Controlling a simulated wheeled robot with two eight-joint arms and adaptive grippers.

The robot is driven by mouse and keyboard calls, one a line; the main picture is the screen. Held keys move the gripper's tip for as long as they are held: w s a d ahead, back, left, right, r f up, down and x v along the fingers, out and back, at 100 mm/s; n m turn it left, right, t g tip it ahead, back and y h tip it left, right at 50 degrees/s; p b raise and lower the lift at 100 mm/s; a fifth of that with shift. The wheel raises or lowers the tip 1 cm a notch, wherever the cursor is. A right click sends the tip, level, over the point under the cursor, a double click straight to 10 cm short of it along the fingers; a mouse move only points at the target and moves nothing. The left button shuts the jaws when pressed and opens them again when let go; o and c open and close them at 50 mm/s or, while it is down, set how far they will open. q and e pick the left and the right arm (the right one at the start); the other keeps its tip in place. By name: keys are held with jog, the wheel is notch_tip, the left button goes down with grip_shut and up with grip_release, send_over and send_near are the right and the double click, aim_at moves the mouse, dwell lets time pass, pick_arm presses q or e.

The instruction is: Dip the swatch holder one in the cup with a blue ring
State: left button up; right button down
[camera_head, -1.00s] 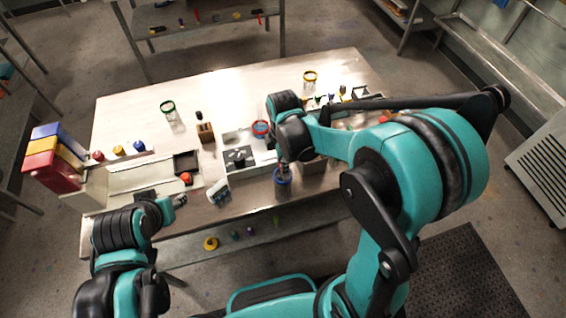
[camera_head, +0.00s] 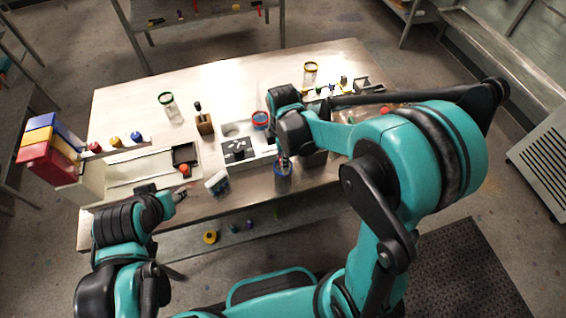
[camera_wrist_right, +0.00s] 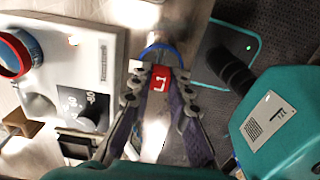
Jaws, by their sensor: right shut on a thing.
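My right gripper (camera_head: 284,158) is shut on the swatch holder, whose red tag marked L1 (camera_wrist_right: 158,80) shows between the fingers in the right wrist view (camera_wrist_right: 160,88). The cup with a blue ring (camera_head: 283,171) stands near the table's front edge, right below this gripper. In the wrist view its blue ring (camera_wrist_right: 153,48) curves behind the tag. The holder's lower end is hidden, so I cannot tell how deep it sits in the cup. My left gripper (camera_head: 181,194) is near the front edge at the left, too small to read its fingers.
A cup with a red ring (camera_head: 261,119) stands behind on a grey station. Cups with a green ring (camera_head: 165,98) and a yellow ring (camera_head: 310,68) stand farther back. A white-and-teal object (camera_head: 216,183) is left of the blue-ringed cup. The table's back middle is clear.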

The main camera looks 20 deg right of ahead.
pick_arm(q)
jog(key=shift+r, duration=0.15)
jog(key=shift+f+b, duration=0.35)
jog(key=shift+f, duration=0.1)
jog(key=shift+r, duration=0.3)
jog(key=shift+f, duration=0.1)
jog(key=shift+f, duration=0.3)
jog(key=shift+r, duration=0.1)
jog(key=shift+r, duration=0.2)
